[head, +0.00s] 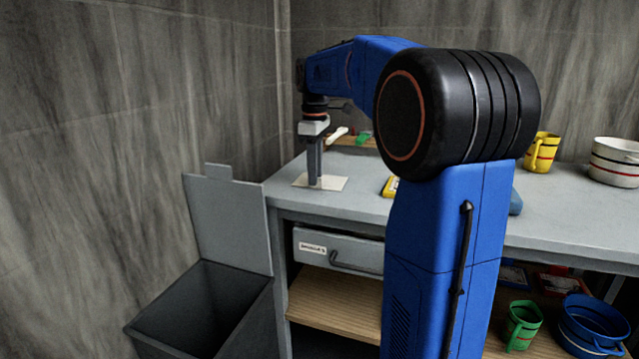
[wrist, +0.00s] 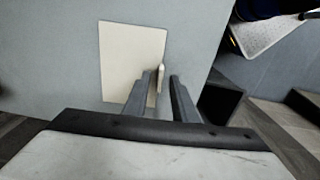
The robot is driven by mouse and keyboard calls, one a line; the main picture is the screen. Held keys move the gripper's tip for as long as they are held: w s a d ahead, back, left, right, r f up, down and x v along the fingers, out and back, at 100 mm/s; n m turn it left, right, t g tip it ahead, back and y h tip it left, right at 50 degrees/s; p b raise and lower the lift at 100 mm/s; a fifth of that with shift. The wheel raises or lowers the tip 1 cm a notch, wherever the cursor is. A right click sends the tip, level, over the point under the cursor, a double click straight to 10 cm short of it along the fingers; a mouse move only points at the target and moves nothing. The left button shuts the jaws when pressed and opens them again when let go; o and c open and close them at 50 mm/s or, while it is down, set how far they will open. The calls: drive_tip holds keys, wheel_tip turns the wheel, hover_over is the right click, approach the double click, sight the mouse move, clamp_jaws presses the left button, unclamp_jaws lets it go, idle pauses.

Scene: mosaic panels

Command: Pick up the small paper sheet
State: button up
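The small paper sheet (head: 330,183) is a pale cream rectangle lying flat on the grey worktop near its left front corner. It also shows in the wrist view (wrist: 125,50), left of and under my fingers. My gripper (head: 315,180) points down over the sheet, its fingertips at or just above it; I cannot tell whether they touch. In the wrist view, my gripper (wrist: 163,76) has its two fingers apart. A small pale upright piece shows between them, near the left finger; I cannot tell what it is.
The grey worktop (head: 570,225) carries a yellow mug (head: 541,152) and a white pot (head: 616,160) at right. An open grey bin (head: 230,230) stands at the left below the worktop. A drawer (head: 345,257) sits under the worktop. Tiled walls stand close behind and left.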

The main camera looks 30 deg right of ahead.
clamp_jaws()
wheel_tip(320, 180, up, 10)
idle(0.6)
